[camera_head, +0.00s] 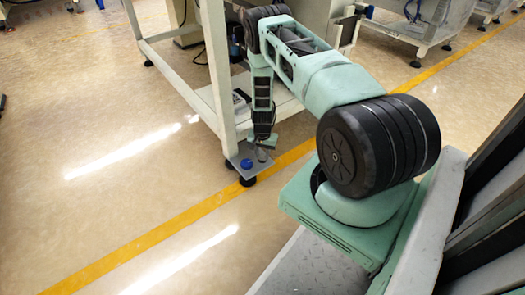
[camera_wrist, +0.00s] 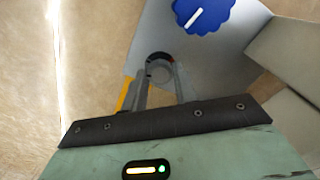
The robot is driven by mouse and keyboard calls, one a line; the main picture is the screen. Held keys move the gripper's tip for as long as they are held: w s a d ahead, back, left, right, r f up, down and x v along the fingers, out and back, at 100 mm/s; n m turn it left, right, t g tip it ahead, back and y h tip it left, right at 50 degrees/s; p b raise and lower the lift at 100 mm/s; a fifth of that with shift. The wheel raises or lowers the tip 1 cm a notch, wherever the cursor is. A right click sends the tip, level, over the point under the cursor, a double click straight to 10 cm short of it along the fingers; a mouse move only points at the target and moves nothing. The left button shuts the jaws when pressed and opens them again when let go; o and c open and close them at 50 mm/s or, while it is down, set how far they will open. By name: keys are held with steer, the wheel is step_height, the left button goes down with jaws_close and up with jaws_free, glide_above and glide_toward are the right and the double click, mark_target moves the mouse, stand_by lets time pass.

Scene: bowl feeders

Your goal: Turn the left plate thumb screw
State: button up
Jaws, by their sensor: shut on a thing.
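A metal plate (camera_head: 237,158) sticks out low at the foot of the white frame's leg, and its grey surface (camera_wrist: 150,28) fills the upper middle of the wrist view. A blue scalloped knob (camera_head: 246,163) stands on the plate, left of my gripper in the head view. In the wrist view the blue knob (camera_wrist: 203,14) is at upper right with a white line on top, apart from my fingers. My gripper (camera_wrist: 161,78) points down and is shut on a small round grey screw head (camera_wrist: 160,67), partly hidden between the fingers. My gripper (camera_head: 262,147) is small in the head view.
The white frame leg (camera_head: 218,75) rises close beside my forearm. A black levelling foot (camera_head: 248,181) is under the plate. A yellow floor line (camera_head: 180,219) runs past it. Other machines stand at the back right.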

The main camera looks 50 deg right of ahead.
mark_target(262, 156)
steer(key=m+p, duration=0.1)
steer(key=m, duration=0.3)
steer(key=shift+m, duration=0.4)
stand_by(0.4)
steer(key=o, duration=1)
steer(key=shift+c, duration=0.2)
step_height(262, 156, up, 18)
steer(key=p, duration=0.7)
steer(key=shift+f, duration=0.25)
steer(key=shift+w, duration=0.1)
